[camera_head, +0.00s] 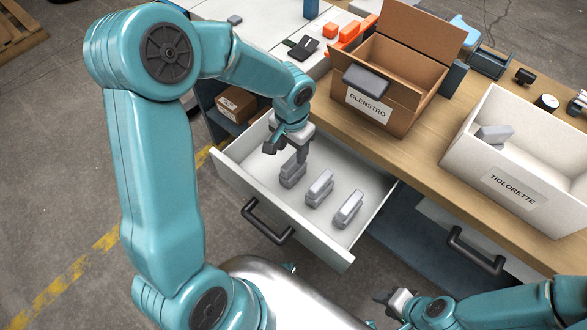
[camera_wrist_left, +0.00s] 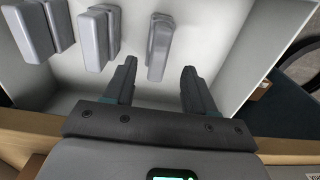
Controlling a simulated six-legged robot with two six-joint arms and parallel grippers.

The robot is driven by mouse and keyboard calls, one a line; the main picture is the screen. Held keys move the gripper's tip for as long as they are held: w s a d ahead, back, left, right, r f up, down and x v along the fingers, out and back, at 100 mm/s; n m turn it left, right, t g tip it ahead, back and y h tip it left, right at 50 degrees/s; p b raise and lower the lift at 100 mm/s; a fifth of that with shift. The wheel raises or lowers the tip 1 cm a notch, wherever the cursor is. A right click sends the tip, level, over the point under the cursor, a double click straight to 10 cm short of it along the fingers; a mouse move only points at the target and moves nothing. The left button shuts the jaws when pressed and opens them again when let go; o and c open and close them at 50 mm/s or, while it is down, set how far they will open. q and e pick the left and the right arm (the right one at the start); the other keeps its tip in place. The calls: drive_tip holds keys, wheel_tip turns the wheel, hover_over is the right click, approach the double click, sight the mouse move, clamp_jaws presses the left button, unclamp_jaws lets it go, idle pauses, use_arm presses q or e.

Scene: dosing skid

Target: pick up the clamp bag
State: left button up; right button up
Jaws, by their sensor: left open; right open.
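Three similar grey block-shaped packs stand in a row in the open white drawer (camera_head: 237,160); I take these for clamp bags, but no label is readable. They are a left pack (camera_head: 292,172), a middle pack (camera_head: 319,188) and a right pack (camera_head: 347,209). My left gripper (camera_head: 287,150) is open, just above the left pack. In the left wrist view that pack (camera_wrist_left: 160,45) lies ahead, in line with the gap between the open fingers (camera_wrist_left: 160,70); contact cannot be told. My right gripper (camera_head: 392,302) is open and empty at the lower right, away from the drawer.
An open cardboard box (camera_head: 390,113) marked GLENSTRO and a white bin (camera_head: 465,160) marked TIGLORETTE stand on the wooden bench. The bin holds a grey pack (camera_head: 495,133). The drawer walls surround the packs, and a dark handle (camera_head: 267,221) juts from its front.

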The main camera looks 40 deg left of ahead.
sight(293, 160)
use_arm(q)
drive_tip(key=f, duration=0.6)
drive_tip(key=shift+w+d+f, duration=0.1)
drive_tip(key=shift+w+f, duration=0.1)
drive_tip(key=shift+r, duration=0.1)
drive_tip(key=shift+s, duration=0.1)
drive_tip(key=c, duration=1)
clamp_jaws()
drive_tip(key=shift+r, duration=0.1)
